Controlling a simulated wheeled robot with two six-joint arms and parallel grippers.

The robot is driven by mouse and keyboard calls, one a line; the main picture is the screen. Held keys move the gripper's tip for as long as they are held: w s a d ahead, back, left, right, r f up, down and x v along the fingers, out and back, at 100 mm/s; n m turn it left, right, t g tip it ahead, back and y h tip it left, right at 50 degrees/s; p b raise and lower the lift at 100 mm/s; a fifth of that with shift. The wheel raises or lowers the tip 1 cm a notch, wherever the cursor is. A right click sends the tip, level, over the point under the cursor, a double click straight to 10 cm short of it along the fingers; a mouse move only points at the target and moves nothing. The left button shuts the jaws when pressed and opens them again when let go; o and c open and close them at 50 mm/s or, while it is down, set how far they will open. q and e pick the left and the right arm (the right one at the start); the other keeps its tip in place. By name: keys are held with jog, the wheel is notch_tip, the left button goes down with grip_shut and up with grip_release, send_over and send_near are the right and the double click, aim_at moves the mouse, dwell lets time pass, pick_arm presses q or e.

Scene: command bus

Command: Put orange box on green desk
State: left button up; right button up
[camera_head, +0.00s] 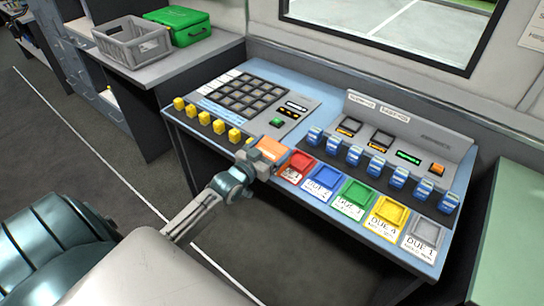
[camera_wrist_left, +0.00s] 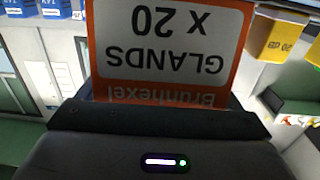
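The orange box (camera_head: 271,148) is at the front edge of the blue desk, left of the red tray. In the left wrist view its white label (camera_wrist_left: 170,35) fills the upper middle, upside down, reading "Glands x 20". My left gripper (camera_head: 259,160) is at the box and looks shut on it; the fingertips are mostly hidden. I cannot tell whether the box touches the desk. The pale green desk (camera_head: 515,225) is at the right edge, with its visible top bare. My right gripper is not in view.
The blue desk (camera_head: 330,88) carries coloured trays, the red one (camera_head: 296,165) nearest the box, yellow boxes (camera_head: 206,119), blue boxes (camera_head: 353,155) and a grey control panel (camera_head: 410,130). A grey crate (camera_head: 130,45) and a green case (camera_head: 185,25) stand on a counter at upper left.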

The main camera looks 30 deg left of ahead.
aim_at(272, 147)
pick_arm(q)
jog(key=shift+c, duration=1)
jog(key=shift+r, duration=0.15)
jog(key=shift+r, duration=0.25)
notch_tip(272, 147, up, 4)
jog(key=shift+f+p, duration=0.25)
jog(key=shift+p, duration=0.8)
jog(key=s+d, duration=0.2)
jog(key=s, duration=0.1)
jog(key=s+d, duration=0.1)
jog(key=s, duration=0.1)
jog(key=shift+s+d+f+p, duration=0.15)
jog(key=shift+p, duration=0.2)
jog(key=s+d+b, duration=0.2)
jog(key=s+d, duration=0.3)
jog(key=s, duration=0.3)
jog(key=shift+d+r, duration=0.15)
jog(key=shift+r, duration=0.3)
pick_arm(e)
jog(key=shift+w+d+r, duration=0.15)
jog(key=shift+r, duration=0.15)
